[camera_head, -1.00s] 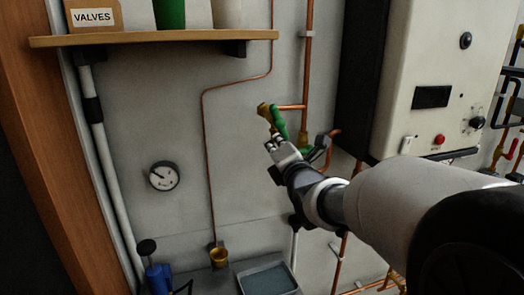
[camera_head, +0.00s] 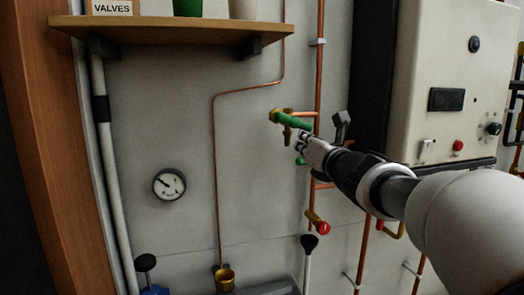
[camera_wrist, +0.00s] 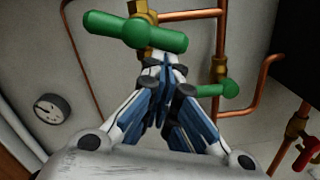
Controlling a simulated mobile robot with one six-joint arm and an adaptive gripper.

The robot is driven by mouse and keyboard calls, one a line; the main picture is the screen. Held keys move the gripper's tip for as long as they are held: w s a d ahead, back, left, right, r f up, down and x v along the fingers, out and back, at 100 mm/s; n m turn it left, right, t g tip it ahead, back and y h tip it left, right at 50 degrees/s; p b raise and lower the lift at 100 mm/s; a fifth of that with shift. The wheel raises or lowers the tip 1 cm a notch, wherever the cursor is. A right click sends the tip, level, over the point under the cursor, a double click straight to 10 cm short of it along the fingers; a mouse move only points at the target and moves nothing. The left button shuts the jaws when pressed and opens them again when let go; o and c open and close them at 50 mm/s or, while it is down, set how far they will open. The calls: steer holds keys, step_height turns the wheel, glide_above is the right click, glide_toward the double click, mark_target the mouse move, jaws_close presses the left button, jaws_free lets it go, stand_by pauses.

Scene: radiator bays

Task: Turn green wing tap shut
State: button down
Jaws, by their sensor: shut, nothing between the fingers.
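The green wing tap (camera_head: 293,121) sits on a brass body on a short copper branch pipe, below the shelf's right end. Its wing slants slightly down to the right. In the wrist view the wing (camera_wrist: 135,31) lies nearly level across the brass body. My gripper (camera_head: 301,140) is shut and empty, with its fingertips just below the wing's right half. In the wrist view the closed fingertips (camera_wrist: 164,70) are close under the wing; I cannot tell whether they touch it. My fingers hide part of the brass body.
A second green handle (camera_wrist: 220,89) is on piping right of my fingers. A red-handled valve (camera_head: 319,227) is lower down. The boiler cabinet (camera_head: 440,85) stands to the right, the shelf (camera_head: 170,33) at upper left.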

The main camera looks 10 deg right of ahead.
steer(key=shift+w+d+r, duration=0.1)
steer(key=shift+d+r, duration=0.1)
steer(key=shift+d, duration=0.4)
steer(key=shift+r+b, duration=0.1)
steer(key=shift+b, duration=0.2)
